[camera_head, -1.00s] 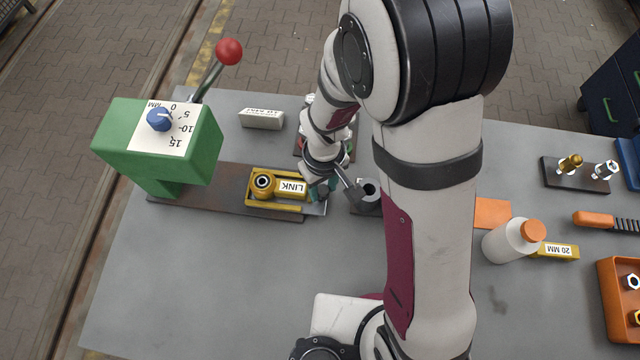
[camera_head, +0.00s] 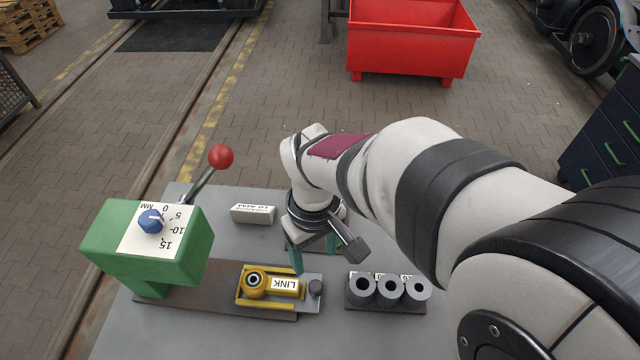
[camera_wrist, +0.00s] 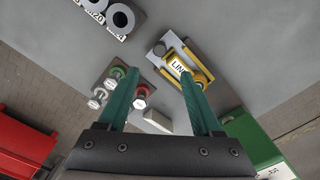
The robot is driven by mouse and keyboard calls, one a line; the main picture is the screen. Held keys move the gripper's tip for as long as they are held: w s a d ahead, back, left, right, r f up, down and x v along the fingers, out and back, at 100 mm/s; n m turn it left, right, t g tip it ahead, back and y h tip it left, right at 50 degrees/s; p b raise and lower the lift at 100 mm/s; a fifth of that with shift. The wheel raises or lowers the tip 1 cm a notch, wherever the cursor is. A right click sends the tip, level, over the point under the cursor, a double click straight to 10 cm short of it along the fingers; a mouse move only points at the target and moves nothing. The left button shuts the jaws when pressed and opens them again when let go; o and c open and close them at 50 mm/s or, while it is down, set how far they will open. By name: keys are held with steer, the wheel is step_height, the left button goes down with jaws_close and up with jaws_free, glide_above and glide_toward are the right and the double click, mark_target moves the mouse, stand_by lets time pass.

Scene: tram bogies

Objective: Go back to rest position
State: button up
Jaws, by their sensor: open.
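My gripper (camera_head: 316,254) is over the grey table, just behind the yellow link part. In the wrist view its two green fingers (camera_wrist: 158,98) are spread apart with nothing between them. The yellow link (camera_head: 270,285), labelled LINK, lies in its yellow holder on the dark base plate of the green press (camera_head: 150,245). It also shows in the wrist view (camera_wrist: 182,68), beyond the right finger. My arm reaches in from the right and hides part of the table.
A block with several grey rings (camera_head: 388,290) stands right of the link. A white labelled block (camera_head: 253,214) lies behind the press plate. The press has a red-knobbed lever (camera_head: 220,157). A red bin (camera_head: 412,40) stands on the floor behind. Small red and green capped parts (camera_wrist: 118,88) show in the wrist view.

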step_height(320, 180, up, 2)
steer(key=shift+r, duration=0.15)
steer(key=s+d+r+m+y, duration=0.1)
steer(key=s+d+r+m, duration=0.1)
steer(key=s+d+m, duration=0.8)
steer(key=s+m, duration=0.3)
steer(key=s, duration=0.1)
steer(key=shift+r+y, duration=0.25)
steer(key=shift+y, duration=0.15)
